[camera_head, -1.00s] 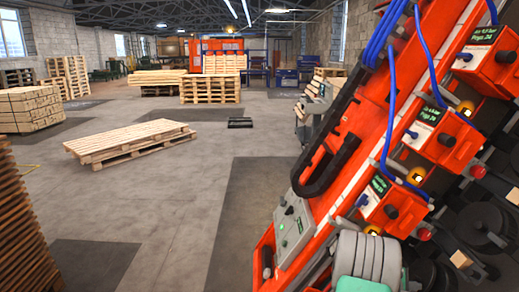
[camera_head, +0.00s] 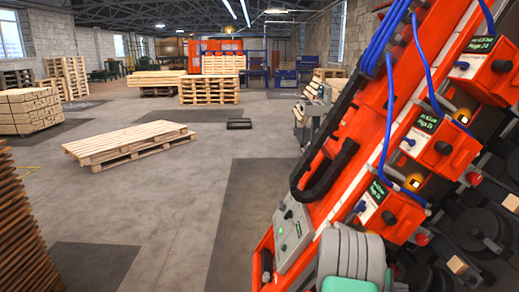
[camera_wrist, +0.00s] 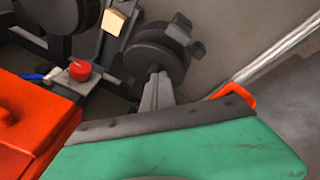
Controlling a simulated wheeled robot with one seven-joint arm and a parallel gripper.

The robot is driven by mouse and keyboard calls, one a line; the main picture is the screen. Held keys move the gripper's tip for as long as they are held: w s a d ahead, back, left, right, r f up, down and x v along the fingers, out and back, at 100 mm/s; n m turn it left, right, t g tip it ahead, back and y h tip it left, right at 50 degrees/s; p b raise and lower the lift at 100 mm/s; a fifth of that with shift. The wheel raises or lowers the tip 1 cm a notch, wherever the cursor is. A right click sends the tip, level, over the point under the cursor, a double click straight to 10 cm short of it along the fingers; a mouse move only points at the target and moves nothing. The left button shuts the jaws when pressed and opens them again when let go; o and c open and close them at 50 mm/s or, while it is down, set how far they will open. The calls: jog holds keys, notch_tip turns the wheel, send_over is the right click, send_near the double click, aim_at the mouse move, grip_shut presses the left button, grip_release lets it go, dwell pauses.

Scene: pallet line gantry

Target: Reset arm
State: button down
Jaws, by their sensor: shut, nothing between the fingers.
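My gripper (camera_wrist: 158,92) shows in the wrist view as narrow grey fingers, shut and empty, beyond a green piece with a dark strip. The fingers overlap a black round wheel (camera_wrist: 170,50) in the picture; I cannot tell whether they touch it. In the head view, my grey and teal arm (camera_head: 352,252) is at the bottom, right of centre, in front of the foot of an orange gantry frame (camera_head: 375,120). My gripper is not visible there.
Red boxes (camera_head: 440,150) with knobs and cables line the gantry at right. A control panel (camera_head: 292,235) is beside my arm. A red button (camera_wrist: 80,70) shows in the wrist view. A pallet stack (camera_head: 130,143) stands left.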

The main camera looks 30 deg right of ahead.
jog(key=shift+w+a+r, duration=0.3)
jog(key=shift+a, duration=0.25)
